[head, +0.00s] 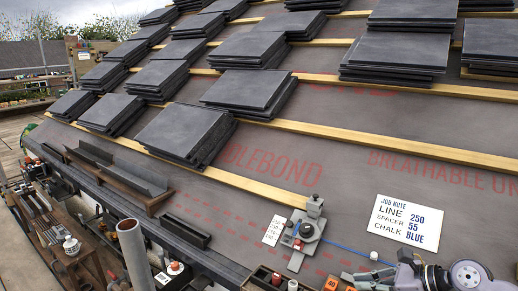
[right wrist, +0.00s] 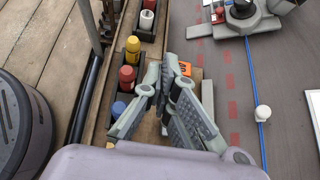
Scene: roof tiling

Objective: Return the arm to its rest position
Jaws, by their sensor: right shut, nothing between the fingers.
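My right arm comes in at the lower right of the head view, with its gripper (head: 372,281) low over the edge of the roof. In the right wrist view the same gripper (right wrist: 166,72) has its two grey fingers together at the tips, with nothing between them. It is above a narrow wooden tray (right wrist: 112,70) of coloured bottles and clear of them. My left gripper is not in view.
Stacks of dark slates (head: 187,132) lie on wooden battens (head: 262,191). A clamp-like device (head: 299,238) with a blue line (head: 345,247) sits near my right gripper, as do a white knob (head: 374,256) and a job note (head: 405,222). Bare membrane lies between.

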